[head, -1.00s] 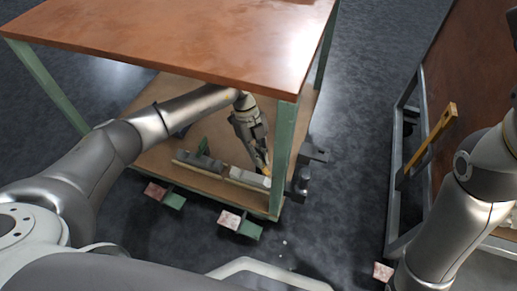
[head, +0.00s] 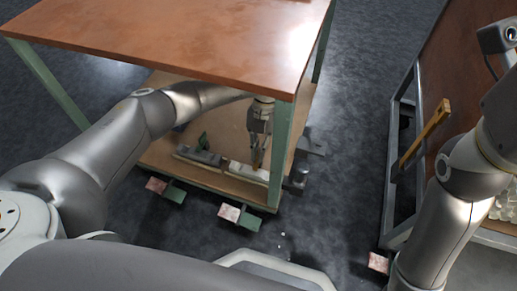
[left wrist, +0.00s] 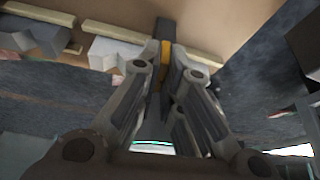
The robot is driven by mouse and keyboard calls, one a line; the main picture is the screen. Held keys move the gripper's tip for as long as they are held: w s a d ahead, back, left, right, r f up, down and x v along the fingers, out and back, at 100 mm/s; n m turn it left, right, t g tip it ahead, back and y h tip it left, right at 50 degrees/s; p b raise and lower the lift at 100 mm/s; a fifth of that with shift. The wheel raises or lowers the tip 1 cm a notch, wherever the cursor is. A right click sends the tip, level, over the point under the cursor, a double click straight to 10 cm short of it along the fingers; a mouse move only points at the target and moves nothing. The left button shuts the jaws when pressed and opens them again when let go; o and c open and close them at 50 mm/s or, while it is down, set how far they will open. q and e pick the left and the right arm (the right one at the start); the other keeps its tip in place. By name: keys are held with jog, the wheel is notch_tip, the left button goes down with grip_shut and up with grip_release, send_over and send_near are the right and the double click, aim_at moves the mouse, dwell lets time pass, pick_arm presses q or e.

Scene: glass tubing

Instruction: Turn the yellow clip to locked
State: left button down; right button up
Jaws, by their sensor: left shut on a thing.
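My left gripper (head: 256,163) reaches under the tabletop to the lower shelf. In the left wrist view its fingers (left wrist: 167,70) close on the yellow clip (left wrist: 166,48), which sits at a dark bar (left wrist: 165,29). The clip is only partly visible between the fingers. In the head view the gripper stands over the right end of a low fixture, at a pale block (head: 240,172). This pale block (left wrist: 108,52) is just left of the fingers in the wrist view. I cannot tell whether the clip is locked. My right gripper is out of view; only its arm shows.
The brown tabletop (head: 180,40) overhangs the lower shelf (head: 160,147), and a green leg (head: 280,150) stands close right of my left gripper. Grey blocks (head: 203,157) lie left of the pale block. Another bench with a yellow bar (head: 426,134) is at the right.

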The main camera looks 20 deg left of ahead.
pick_arm(q)
jog(key=shift+m+y, duration=0.3)
jog(key=shift+m, duration=0.4)
jog(key=c, duration=1.6)
grip_release()
